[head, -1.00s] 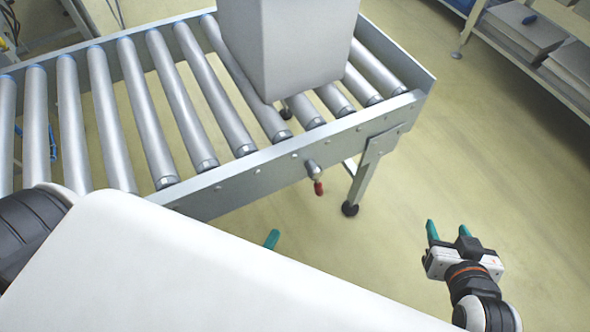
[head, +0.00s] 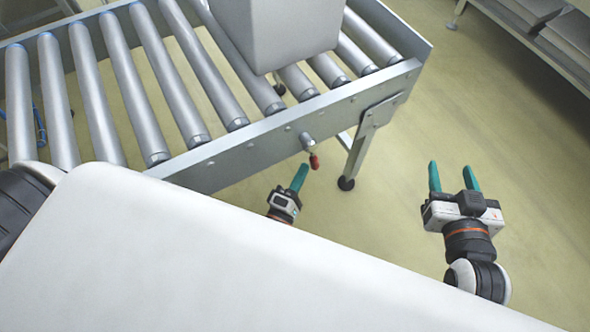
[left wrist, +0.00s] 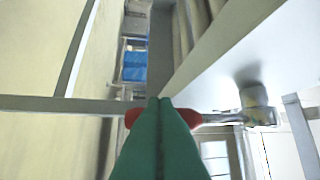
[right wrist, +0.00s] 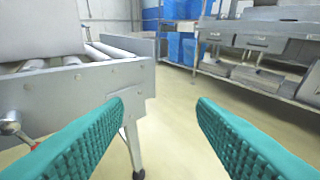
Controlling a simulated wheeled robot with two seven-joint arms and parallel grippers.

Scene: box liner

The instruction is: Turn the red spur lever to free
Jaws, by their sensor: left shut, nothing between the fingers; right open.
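The red spur lever (head: 314,162) hangs from a metal pivot on the near side rail of the roller conveyor (head: 240,146), its red grip pointing down. My left gripper (head: 300,177) is shut and empty, its teal fingertips just below and left of the red grip. In the left wrist view the red grip (left wrist: 190,118) shows partly behind the shut fingers (left wrist: 163,103), with the lever's metal shaft running right to the pivot. Whether they touch I cannot tell. The lever also shows at the left edge of the right wrist view (right wrist: 14,127). My right gripper (head: 453,178) is open and empty, right of the conveyor leg.
A grey box (head: 285,35) stands on the rollers near the conveyor's right end. A conveyor leg (head: 364,142) stands right of the lever. Shelving (head: 540,45) is at the upper right. The floor around my right gripper is clear.

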